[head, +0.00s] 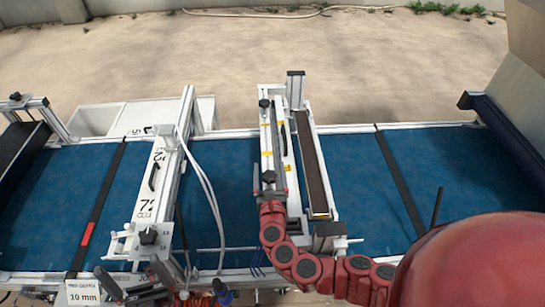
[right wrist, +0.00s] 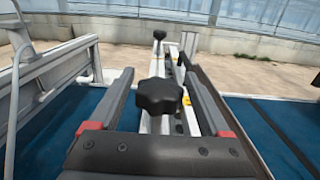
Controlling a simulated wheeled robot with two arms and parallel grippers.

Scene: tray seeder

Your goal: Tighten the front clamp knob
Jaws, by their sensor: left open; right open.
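The front clamp knob (right wrist: 158,96) is a black lobed knob, seen close up in the right wrist view, on the near end of the white clamp rail. In the head view the knob (head: 268,176) is small, at the front of the middle unit. My right gripper (head: 269,187) is open with its fingers on either side of the knob; in the right wrist view (right wrist: 158,100) gaps show between knob and fingers. My left gripper (head: 136,284) is open and empty at the bottom left, near the conveyor's front edge. The knob's underside is hidden.
A second black knob (head: 264,103) sits at the rear of the same rail. A dark-topped bar (head: 312,165) runs close to its right. A white gantry (head: 165,185) with a knob (head: 148,236) stands to the left. Blue belt (head: 357,170) lies clear on the right.

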